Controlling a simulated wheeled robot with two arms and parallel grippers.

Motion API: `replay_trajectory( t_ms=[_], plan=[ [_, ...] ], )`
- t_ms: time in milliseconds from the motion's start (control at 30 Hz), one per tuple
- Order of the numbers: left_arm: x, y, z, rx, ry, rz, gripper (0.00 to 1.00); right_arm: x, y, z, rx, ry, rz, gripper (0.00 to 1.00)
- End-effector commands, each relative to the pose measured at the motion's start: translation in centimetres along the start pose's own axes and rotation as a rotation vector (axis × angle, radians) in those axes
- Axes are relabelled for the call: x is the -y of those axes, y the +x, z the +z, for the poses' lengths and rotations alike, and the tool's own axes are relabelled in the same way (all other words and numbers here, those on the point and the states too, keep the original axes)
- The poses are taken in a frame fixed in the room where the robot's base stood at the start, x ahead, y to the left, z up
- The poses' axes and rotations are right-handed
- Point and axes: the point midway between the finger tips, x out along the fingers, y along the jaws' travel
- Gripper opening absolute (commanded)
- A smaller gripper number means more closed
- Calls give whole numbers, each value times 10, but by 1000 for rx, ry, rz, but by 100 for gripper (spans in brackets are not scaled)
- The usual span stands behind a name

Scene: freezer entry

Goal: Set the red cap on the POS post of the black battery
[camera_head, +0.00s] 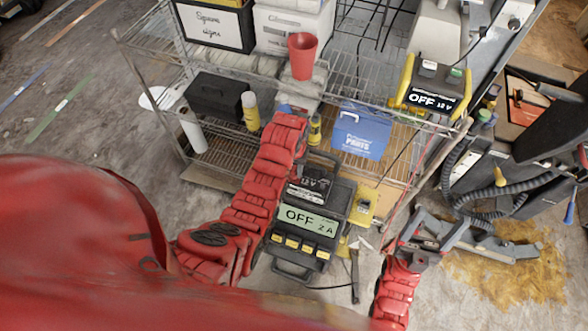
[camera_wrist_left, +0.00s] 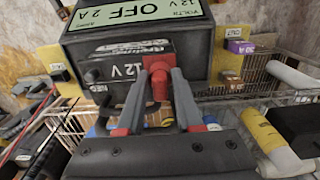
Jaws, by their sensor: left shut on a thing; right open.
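The black battery (camera_wrist_left: 120,72) marked 12 V stands in front of the charger reading OFF 2 A (camera_wrist_left: 135,15). In the head view the battery (camera_head: 313,180) shows just right of my left forearm. My left gripper (camera_wrist_left: 161,74) is shut on the red cap (camera_wrist_left: 160,86), at the right end of the battery in the wrist view. The POS post is hidden there, and I cannot tell whether the cap touches it. A dark post (camera_wrist_left: 92,75) with a NEG label shows at the other end. My right gripper (camera_head: 434,226) is open and empty at the lower right.
A wire shelf rack (camera_head: 215,70) stands behind, with a red cup (camera_head: 302,57), a blue parts box (camera_head: 361,132) and a black box (camera_head: 213,98). A yellow device (camera_head: 363,207) sits right of the charger. Hoses and tools crowd the right side.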

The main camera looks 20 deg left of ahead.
Motion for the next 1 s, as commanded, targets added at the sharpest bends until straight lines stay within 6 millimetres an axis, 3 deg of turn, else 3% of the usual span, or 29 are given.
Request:
replay_trajectory(
  t_ms=[567, 600, 767, 1000],
  plan=[
    [0, 13, 0, 0, 0, 0, 0, 0, -9, 2, 0, 0, 0, 75],
    [0, 13, 0, 0, 0, 0, 40, 0, -8, 1, 0, 0, 0, 75],
    [0, 12, 0, 0, 0, 0, 69, 0, -8, 1, 0, 0, 0, 75],
    [0, 13, 0, 1, 0, 0, 70, 0, -8, 1, 0, 0, 0, 75]
  ],
)
